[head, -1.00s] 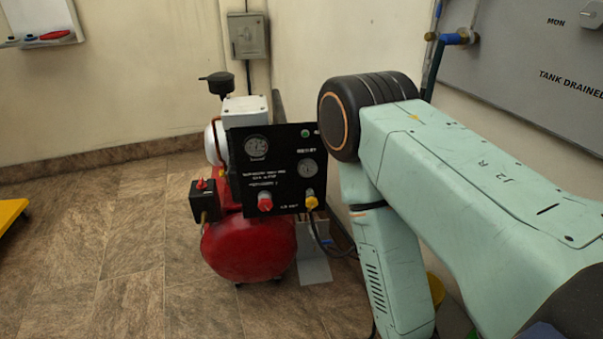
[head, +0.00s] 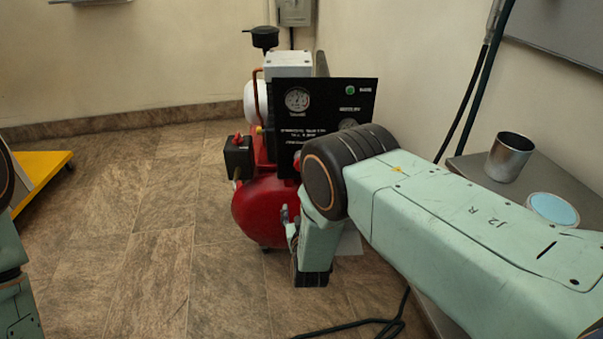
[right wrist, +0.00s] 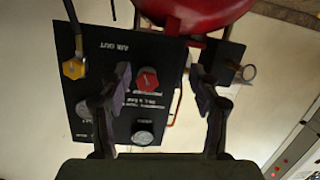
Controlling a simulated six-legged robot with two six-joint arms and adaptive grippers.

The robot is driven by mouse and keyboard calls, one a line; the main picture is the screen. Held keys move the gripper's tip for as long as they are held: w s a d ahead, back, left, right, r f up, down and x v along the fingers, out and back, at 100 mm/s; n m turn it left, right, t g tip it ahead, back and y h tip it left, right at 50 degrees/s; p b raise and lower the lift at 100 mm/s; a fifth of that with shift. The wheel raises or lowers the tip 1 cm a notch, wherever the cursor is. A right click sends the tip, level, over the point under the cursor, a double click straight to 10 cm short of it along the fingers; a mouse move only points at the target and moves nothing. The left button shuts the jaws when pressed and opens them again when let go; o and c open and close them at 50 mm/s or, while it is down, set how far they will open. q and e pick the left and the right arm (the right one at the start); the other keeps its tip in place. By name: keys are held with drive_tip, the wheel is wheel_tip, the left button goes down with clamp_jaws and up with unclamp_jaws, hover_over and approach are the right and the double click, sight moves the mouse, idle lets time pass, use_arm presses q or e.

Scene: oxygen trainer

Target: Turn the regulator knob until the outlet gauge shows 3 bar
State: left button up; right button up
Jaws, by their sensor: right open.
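The black regulator panel (head: 330,100) stands on the red compressor (head: 262,205). The red knob (right wrist: 147,80) sits between the spread fingers of my right gripper (right wrist: 163,84) in the right wrist view, where the panel looks upside down. I cannot tell the gap in depth, and no finger visibly touches the knob. One gauge (head: 297,99) shows at the panel's upper left. The other gauge (head: 348,123) is mostly covered by my arm. Their readings are too small to tell. My left gripper is out of view.
A yellow outlet fitting (right wrist: 73,68) with a dark hose is beside the red knob. A metal cup (head: 510,157) and a blue-topped round container (head: 552,208) stand on the grey bench at right. A black cable (head: 370,323) lies on the floor.

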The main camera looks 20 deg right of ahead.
drive_tip(key=w+d+r+t+h+b, duration=0.1)
drive_tip(key=w+r+b, duration=0.1)
drive_tip(key=w, duration=0.3)
drive_tip(key=w+d+r+t+b, duration=0.1)
drive_tip(key=w+d+r, duration=0.1)
drive_tip(key=w, duration=0.3)
drive_tip(key=shift+w+d+r+h+b, duration=0.15)
drive_tip(key=shift+r+h+b, duration=0.25)
drive_tip(key=shift+r, duration=0.4)
drive_tip(key=c, duration=1.2)
